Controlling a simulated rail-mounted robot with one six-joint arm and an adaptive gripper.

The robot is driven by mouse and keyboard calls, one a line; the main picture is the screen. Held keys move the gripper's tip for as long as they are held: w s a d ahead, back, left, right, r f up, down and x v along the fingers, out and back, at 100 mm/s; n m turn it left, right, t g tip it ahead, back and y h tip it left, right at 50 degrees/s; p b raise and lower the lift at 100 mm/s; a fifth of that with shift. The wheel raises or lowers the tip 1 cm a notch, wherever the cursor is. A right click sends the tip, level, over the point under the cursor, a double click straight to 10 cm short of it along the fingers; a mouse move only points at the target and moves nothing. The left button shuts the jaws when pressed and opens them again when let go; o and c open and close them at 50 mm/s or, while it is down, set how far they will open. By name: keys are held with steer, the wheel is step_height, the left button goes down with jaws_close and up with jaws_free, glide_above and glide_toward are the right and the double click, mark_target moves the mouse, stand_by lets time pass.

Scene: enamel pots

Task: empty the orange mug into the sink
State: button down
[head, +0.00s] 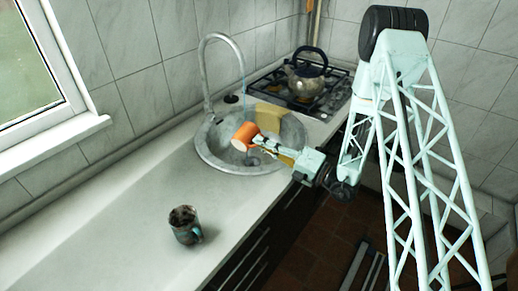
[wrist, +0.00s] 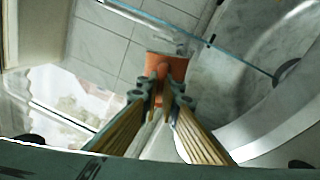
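The orange mug (head: 247,131) is in the air over the round metal sink (head: 207,150), strongly tilted, with a pale end facing down and left. It also shows in the wrist view (wrist: 165,61), just beyond my fingertips. My gripper (head: 258,142) is shut on the mug's near side, and its fingers come together there in the wrist view (wrist: 165,92). It seems to hold the handle, but the fingers hide part of it. The mug's inside cannot be made out, so I cannot tell what it contains.
A curved tap (head: 208,75) stands behind the sink; a thin bluish line drops from its spout. A yellowish piece (head: 268,115) is at the sink's back. A kettle (head: 307,75) sits on the hob. A dark, blotchy mug (head: 184,226) stands on the otherwise clear counter (head: 105,220).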

mark_target(249, 145)
steer(key=shift+s+a+f+n+b, duration=0.15)
steer(key=shift+a+f+n+b, duration=0.15)
steer(key=shift+a+f+b, duration=0.15)
steer(key=shift+s+a+r+n+g, duration=0.1)
steer(key=shift+a+r+n+g, duration=0.2)
steer(key=shift+n, duration=0.5)
steer(key=shift+d+f+n+b, duration=0.15)
steer(key=shift+d+n+b, duration=0.1)
steer(key=shift+n+b, duration=0.9)
steer(key=shift+d+r+n, duration=0.2)
steer(key=shift+n, duration=0.15)
steer(key=shift+r+n+b, duration=0.15)
steer(key=shift+n+b, duration=0.35)
steer(key=shift+b, duration=0.05)
steer(key=shift+s+f+n+b, duration=0.1)
steer(key=shift+f+n+b, duration=0.1)
steer(key=shift+n+b, duration=0.55)
steer(key=shift+s+a+f+n+b, duration=0.35)
steer(key=shift+s+f+n+b, duration=0.25)
steer(key=shift+n+b, duration=0.4)
steer(key=shift+s+a+r+n+h, duration=0.2)
steer(key=shift+s+r+n+h, duration=0.1)
steer(key=shift+s+r+n, duration=0.3)
steer(key=shift+s+a+f+n+g, duration=0.2)
steer(key=shift+s+n, duration=0.25)
steer(key=shift+n, duration=0.55)
steer(key=shift+s+a+f+n+g, duration=0.15)
steer(key=shift+s+f+n, duration=0.2)
steer(key=shift+n, duration=0.6)
